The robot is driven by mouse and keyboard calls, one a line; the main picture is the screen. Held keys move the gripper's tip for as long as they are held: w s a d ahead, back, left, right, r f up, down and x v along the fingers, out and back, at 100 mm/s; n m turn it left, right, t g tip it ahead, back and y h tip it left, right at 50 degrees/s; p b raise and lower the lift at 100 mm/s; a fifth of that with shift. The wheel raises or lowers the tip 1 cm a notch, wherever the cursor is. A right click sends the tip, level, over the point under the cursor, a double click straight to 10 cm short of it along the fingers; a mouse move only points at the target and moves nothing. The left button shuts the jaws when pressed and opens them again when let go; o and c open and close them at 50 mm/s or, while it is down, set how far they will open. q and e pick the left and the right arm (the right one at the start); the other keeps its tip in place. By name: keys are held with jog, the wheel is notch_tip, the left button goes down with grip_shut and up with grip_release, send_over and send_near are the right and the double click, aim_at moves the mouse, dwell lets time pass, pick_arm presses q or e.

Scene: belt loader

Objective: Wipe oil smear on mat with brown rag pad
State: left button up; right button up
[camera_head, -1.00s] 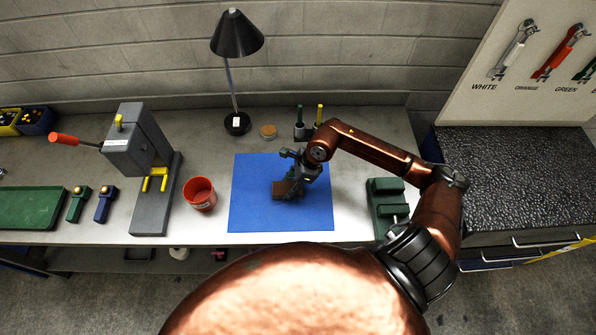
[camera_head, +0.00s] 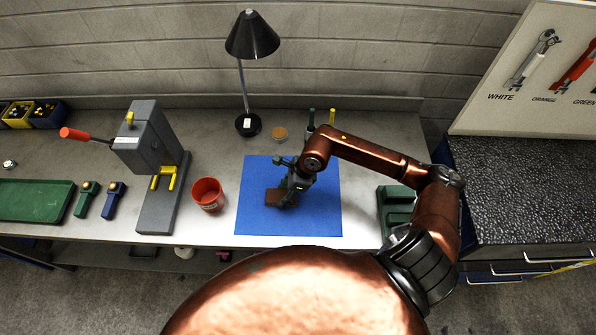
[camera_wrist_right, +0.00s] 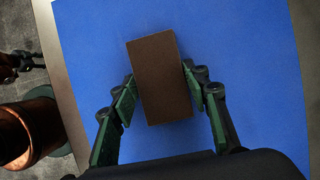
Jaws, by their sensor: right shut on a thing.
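The blue mat (camera_head: 318,215) lies flat on the bench; it also fills most of the right wrist view (camera_wrist_right: 255,60). The brown rag pad (camera_head: 275,197) is over the left-middle part of the mat. In the right wrist view the pad (camera_wrist_right: 160,78) is a brown block between the green fingertips. My right gripper (camera_head: 287,190) is shut on the pad, pointing down; it also shows in the right wrist view (camera_wrist_right: 160,100). I cannot tell whether the pad touches the mat. No oil smear is visible on the exposed mat.
A red cup (camera_head: 208,194) stands just left of the mat. A grey press (camera_head: 150,150) with a red-tipped lever is farther left. A black lamp (camera_head: 251,40) stands behind, and a green fixture (camera_head: 396,203) is right of the mat. The mat's right side is clear.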

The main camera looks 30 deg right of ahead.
jog(key=shift+w+a, duration=0.2)
jog(key=shift+a, duration=0.2)
jog(key=shift+w+a+r, duration=0.1)
jog(key=shift+a, duration=0.05)
notch_tip(320, 180, up, 3)
jog(key=shift+f+p, duration=0.15)
jog(key=shift+p, duration=0.45)
notch_tip(320, 180, up, 2)
jog(key=shift+r+p, duration=0.15)
jog(key=shift+p, duration=0.35)
jog(key=shift+r+p, duration=0.65)
jog(key=shift+r, duration=0.85)
